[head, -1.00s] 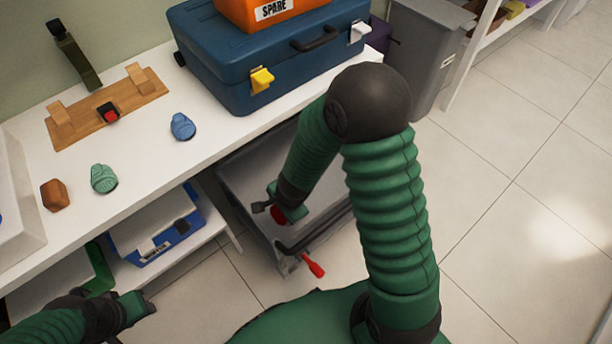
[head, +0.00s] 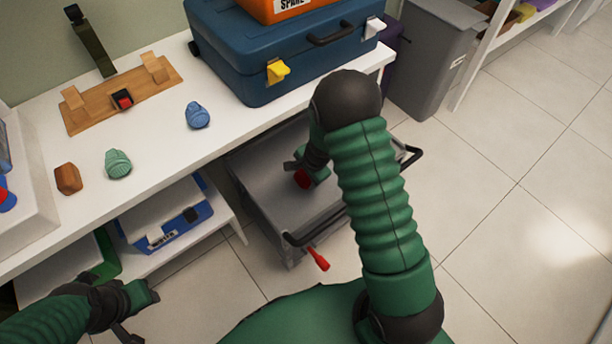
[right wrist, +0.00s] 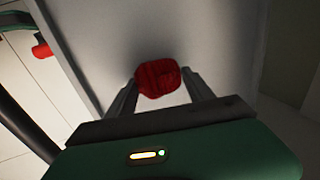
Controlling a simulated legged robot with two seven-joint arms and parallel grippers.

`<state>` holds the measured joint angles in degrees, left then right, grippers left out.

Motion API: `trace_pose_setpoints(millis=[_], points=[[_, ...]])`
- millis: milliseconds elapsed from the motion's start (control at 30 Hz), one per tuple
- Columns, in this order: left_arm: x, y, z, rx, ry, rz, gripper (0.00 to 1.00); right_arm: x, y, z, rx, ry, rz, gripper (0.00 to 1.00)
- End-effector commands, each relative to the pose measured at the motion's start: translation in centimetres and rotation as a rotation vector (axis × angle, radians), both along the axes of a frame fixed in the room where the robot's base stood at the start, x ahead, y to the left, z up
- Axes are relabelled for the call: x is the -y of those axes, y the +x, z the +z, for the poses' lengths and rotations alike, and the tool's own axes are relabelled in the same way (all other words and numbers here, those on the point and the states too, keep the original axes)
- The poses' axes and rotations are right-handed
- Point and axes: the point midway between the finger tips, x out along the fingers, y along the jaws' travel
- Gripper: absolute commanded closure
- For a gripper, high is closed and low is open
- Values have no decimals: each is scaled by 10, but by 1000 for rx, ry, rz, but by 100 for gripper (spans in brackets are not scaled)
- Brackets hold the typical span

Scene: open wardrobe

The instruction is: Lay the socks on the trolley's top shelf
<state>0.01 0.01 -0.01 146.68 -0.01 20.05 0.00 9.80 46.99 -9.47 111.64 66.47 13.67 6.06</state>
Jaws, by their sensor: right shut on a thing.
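A red rolled sock (right wrist: 158,78) is between the fingers of my right gripper (right wrist: 160,88), which is shut on it. In the head view this sock (head: 302,179) is over the grey top shelf (head: 270,185) of the trolley; whether it touches the shelf I cannot tell. A blue rolled sock (head: 198,116) and a pale green rolled sock (head: 118,164) lie apart on the white bench. My left gripper (head: 140,312) is at the lower left, away from the socks; its finger gap is unclear.
The white bench (head: 165,170) overhangs the trolley's far side. It holds a blue case (head: 270,60), a wooden rack (head: 120,95) and a brown block (head: 68,179). A red-ended lever (head: 318,259) is at the trolley's near edge. A grey bin (head: 430,60) stands behind; floor at right is clear.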

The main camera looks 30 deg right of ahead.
Motion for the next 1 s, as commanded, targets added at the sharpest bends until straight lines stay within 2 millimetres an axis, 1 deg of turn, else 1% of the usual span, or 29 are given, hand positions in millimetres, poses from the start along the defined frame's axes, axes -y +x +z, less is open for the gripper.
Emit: trace_pose_setpoints(millis=[67, 100, 233, 267, 533, 633, 733, 900, 1000], points=[[0, 0, -3, 0, 0, 0, 64, 1, 0, -4, 0, 1, -1, 85], [0, 0, -3, 0, 0, 0, 64, 1, 0, -3, 0, 1, -1, 37], [0, 0, -2, 0, 0, 0, 64, 1, 0, -2, 0, 1, -1, 20], [0, 0, -2, 0, 0, 0, 64, 1, 0, -2, 0, 1, -1, 17], [0, 0, -1, 0, 0, 0, 64, 0, 0, -1, 0, -1, -1, 17], [0, 0, 5, 0, 0, 0, 64, 1, -1, 8, 1, -1, -1, 17], [0, 0, 16, 0, 0, 0, 64, 2, -6, 29, 2, -1, -2, 17], [0, 0, 39, 0, 0, 0, 64, 2, -19, 75, 4, 1, -2, 17], [0, 0, 50, 0, 0, 0, 64, 3, -27, 96, 2, 0, -2, 17]])
